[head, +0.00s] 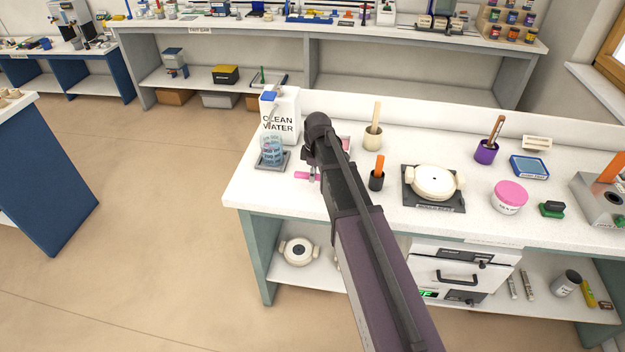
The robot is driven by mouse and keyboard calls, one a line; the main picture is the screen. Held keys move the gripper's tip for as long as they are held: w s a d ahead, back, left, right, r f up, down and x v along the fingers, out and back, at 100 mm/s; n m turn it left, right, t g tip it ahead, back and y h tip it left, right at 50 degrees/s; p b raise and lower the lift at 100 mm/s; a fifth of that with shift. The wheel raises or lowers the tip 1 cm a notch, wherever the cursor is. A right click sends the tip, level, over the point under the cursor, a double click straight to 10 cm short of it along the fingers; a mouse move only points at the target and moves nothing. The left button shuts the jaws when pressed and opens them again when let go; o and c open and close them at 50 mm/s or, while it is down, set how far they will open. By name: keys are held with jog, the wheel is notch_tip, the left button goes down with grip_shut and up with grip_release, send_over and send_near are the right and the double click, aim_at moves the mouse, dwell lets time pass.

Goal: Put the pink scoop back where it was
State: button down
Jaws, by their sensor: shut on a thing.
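The pink scoop (302,175) shows as a short pink piece low over the left part of the white worktop, beside my gripper's fingers. My gripper (314,177) points down and is shut on the scoop; my arm and wrist hide much of it. I cannot tell whether the scoop touches the worktop. A small pinkish item (346,143) shows partly behind my arm; what it is cannot be made out.
Left of my gripper stand a clear blue-tinted vessel (271,150) on a grey base and a clean water jug (281,115). To the right are a cream pot (373,138), a black cup (376,181) and a white round kiln (433,182). The worktop's front left corner (245,192) is clear.

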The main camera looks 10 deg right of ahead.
aim_at(312, 185)
jog(key=shift+w, duration=0.35)
jog(key=shift+w+f+b, duration=0.3)
jog(key=shift+f+b, duration=0.25)
jog(key=shift+f, duration=0.05)
jog(key=shift+f+b, duration=1.25)
jog(key=shift+f, duration=0.15)
jog(key=c, duration=0.5)
grip_release()
notch_tip(312, 185, up, 12)
jog(key=p, duration=1.2)
jog(key=shift+s+d+r, duration=0.15)
jog(key=shift+d+r, duration=0.05)
jog(key=shift+d, duration=0.15)
jog(key=shift+s, duration=0.1)
